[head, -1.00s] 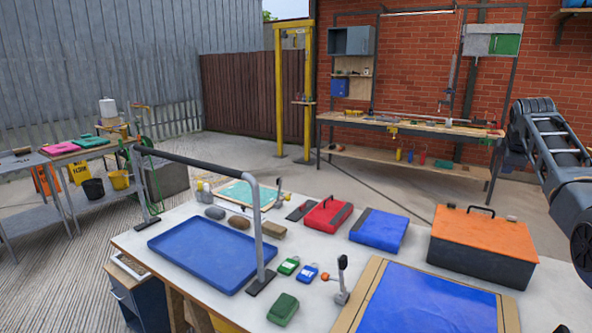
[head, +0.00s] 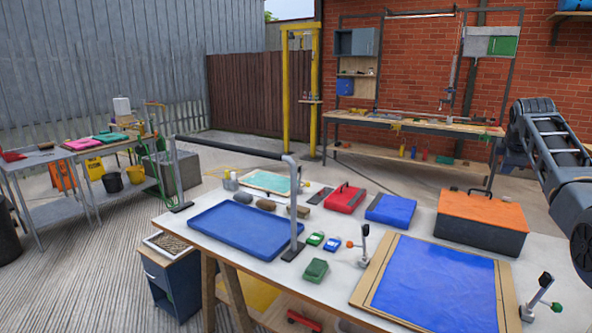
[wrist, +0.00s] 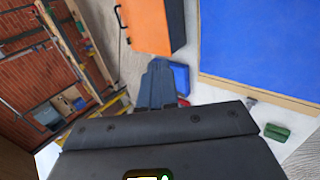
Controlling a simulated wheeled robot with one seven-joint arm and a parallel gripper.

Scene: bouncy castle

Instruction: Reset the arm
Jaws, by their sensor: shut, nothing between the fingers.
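My arm is folded up at the right edge of the head view, beside the brick wall. Its gripper is out of that view. In the wrist view my gripper (wrist: 157,83) shows as two dark fingers together, shut and empty. Beyond the fingers lie the orange-lidded box (wrist: 150,25) and part of a blue case (wrist: 180,75). The fingers appear to touch nothing.
A white worktable (head: 330,283) stands in front, holding a blue tray (head: 240,229), a metal rail (head: 291,200), the orange-lidded box (head: 483,221) and a blue board (head: 432,285). A workbench (head: 410,124) stands at the back.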

